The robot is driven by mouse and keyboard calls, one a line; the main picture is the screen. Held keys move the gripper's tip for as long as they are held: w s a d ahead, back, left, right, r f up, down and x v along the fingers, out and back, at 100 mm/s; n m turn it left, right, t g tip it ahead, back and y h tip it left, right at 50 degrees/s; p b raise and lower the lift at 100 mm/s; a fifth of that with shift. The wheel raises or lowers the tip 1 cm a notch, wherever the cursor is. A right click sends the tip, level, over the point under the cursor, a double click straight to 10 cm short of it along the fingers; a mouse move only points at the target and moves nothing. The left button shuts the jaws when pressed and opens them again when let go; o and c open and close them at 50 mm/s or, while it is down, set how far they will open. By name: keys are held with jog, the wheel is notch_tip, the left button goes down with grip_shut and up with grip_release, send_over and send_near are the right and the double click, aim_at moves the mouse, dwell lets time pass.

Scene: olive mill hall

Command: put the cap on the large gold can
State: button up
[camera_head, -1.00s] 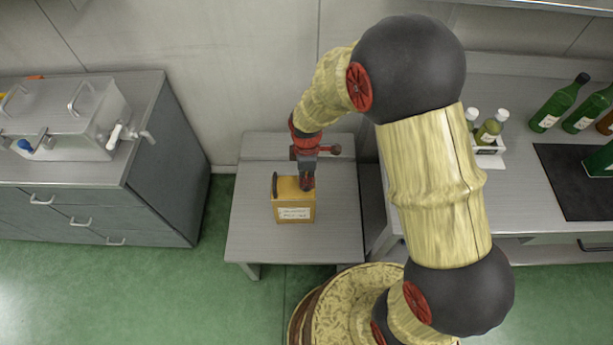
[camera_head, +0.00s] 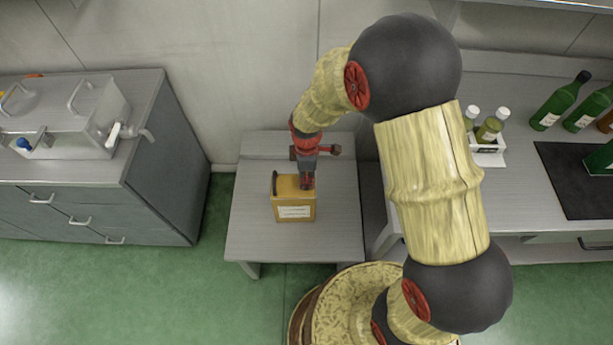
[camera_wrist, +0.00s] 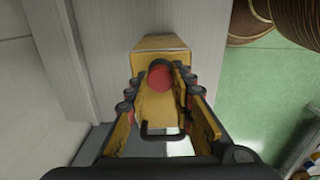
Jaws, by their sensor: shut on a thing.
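The large gold can (camera_head: 295,211) stands upright on the small grey table, with a white label on its front and a dark handle at its left. My gripper (camera_head: 307,184) is over the top of the can, pointing down. In the wrist view the gripper (camera_wrist: 160,88) is shut on a red round cap (camera_wrist: 160,76), held between its fingertips. The gold can (camera_wrist: 158,43) lies directly beyond the cap, and its dark handle (camera_wrist: 160,135) shows between the fingers. I cannot tell whether the cap touches the can's neck, which is hidden.
The small table (camera_head: 255,236) is otherwise clear around the can. A counter at right holds green bottles (camera_head: 556,103), a small white rack (camera_head: 487,145) with bottles and a dark mat (camera_head: 575,190). A drawer cabinet (camera_head: 95,210) with a steel tank (camera_head: 70,120) stands at left.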

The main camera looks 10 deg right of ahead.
jog(key=shift+f, duration=0.5)
dwell(1.2)
jog(key=o, duration=1)
jog(key=shift+o, duration=0.2)
jog(key=shift+c, duration=1.1)
